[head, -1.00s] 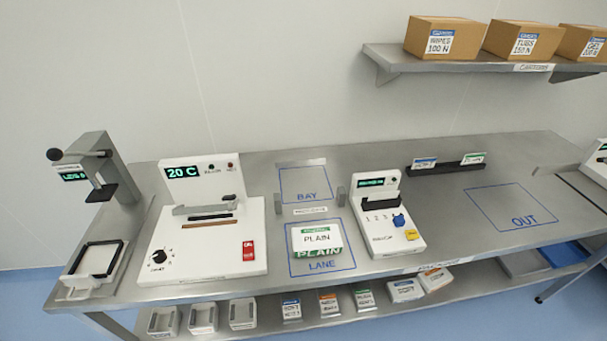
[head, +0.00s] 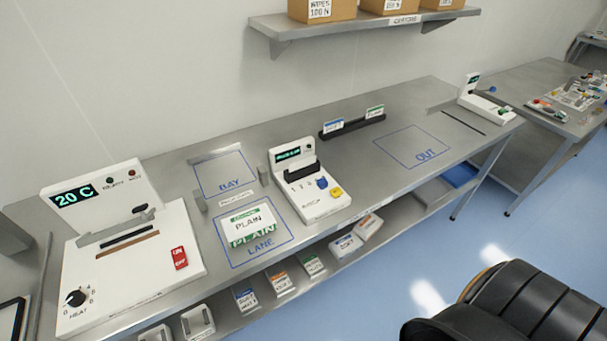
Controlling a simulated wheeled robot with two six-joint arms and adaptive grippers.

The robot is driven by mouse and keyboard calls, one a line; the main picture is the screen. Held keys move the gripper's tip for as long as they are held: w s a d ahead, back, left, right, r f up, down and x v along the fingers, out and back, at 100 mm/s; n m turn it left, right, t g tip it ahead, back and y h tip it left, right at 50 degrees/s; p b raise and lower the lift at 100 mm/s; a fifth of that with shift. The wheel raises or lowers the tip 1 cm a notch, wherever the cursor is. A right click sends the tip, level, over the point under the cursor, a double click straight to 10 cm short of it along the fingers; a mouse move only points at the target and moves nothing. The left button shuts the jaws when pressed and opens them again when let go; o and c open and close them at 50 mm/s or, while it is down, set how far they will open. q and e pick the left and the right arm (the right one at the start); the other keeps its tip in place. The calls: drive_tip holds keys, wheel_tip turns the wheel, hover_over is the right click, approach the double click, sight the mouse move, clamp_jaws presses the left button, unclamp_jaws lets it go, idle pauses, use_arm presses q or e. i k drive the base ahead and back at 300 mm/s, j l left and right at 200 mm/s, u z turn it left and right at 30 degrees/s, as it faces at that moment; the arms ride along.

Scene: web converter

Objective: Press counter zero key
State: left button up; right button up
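A white coding unit (head: 309,192) stands right of the LANE square. It has a green-lit display (head: 288,154), a row of small numbered marks, a blue knob (head: 322,183) and a yellow key (head: 335,192). A second white device (head: 484,101) with a small green display stands at the far right end of the bench. Its lettering is too small to read, and I cannot tell which device carries the counter zero key. No gripper fingers show in the head view.
A white heater unit (head: 128,250) reading 20 C stands at the left. A PLAIN pack (head: 249,224) lies in the LANE square. A black card rack (head: 352,127) stands at the back. The OUT square (head: 411,147) is empty. A black ribbed shape, unclear what, fills the bottom right corner.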

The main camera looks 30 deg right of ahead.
sight(336, 192)
drive_tip(key=z, duration=1.15)
